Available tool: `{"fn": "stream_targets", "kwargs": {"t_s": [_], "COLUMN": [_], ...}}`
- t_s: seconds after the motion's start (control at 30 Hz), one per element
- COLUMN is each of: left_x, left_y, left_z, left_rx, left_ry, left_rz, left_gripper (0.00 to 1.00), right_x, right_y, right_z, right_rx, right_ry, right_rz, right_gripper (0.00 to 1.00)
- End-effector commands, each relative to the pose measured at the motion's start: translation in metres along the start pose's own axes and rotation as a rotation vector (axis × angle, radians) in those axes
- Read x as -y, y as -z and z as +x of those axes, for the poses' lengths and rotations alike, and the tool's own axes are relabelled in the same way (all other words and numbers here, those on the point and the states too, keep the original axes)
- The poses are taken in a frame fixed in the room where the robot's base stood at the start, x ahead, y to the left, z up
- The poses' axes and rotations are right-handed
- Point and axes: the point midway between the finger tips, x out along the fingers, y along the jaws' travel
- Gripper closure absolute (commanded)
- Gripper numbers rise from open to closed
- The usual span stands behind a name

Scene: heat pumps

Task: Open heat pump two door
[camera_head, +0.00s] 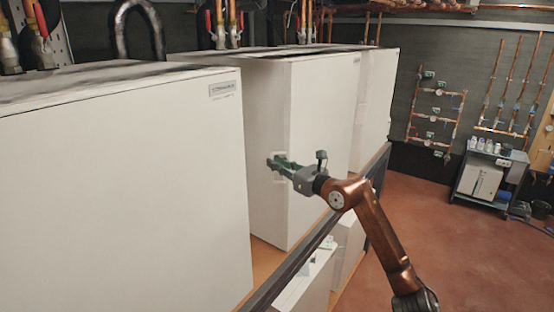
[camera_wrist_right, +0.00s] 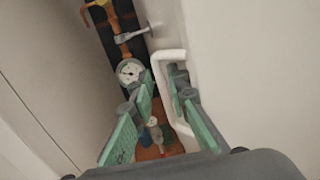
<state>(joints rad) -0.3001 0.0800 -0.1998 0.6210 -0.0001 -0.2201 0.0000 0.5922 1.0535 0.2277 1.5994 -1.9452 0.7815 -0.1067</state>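Heat pump two is likely the middle white cabinet (camera_head: 322,115) in the head view, and its door looks shut. A white bar handle (camera_wrist_right: 160,100) stands out from a pale panel (camera_wrist_right: 235,70) in the right wrist view. My right gripper (camera_head: 274,162) is at the side face of the middle cabinet in the head view. In the wrist view its green-padded fingers (camera_wrist_right: 162,85) are spread, with the handle's bar between them. The right finger appears to sit inside the handle loop. The bar looks clear of the left finger. My left gripper is not in view.
A nearer white cabinet (camera_head: 120,190) fills the left, leaving a narrow gap beside the middle one. A third cabinet (camera_head: 375,100) stands behind. A dark rail (camera_head: 300,258) runs along the front. Open red floor (camera_head: 450,250) and a cart (camera_head: 485,180) lie to the right.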

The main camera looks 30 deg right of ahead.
Motion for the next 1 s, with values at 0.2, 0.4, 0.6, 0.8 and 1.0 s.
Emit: {"fn": "stream_targets", "kwargs": {"t_s": [0.2,0.4,0.6,0.8,1.0], "left_x": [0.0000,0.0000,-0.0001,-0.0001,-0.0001], "left_y": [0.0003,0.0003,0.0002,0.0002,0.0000], "left_z": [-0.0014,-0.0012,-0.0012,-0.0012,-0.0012], "left_rx": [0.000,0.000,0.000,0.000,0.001], "left_ry": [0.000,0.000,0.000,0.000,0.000], "left_rz": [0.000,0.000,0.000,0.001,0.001], "left_gripper": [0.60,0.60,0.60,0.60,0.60], "right_x": [-0.0005,-0.0003,0.0000,0.0002,0.0003], "right_y": [0.0003,0.0006,0.0006,0.0006,0.0006], "right_z": [0.0040,0.0036,0.0033,0.0032,0.0032], "right_rx": [0.001,0.000,0.000,0.000,0.000], "right_ry": [-0.001,0.000,0.000,0.000,0.000], "right_rz": [0.000,0.000,0.001,0.001,0.001], "right_gripper": [0.84,0.91,1.00,1.00,1.00]}}
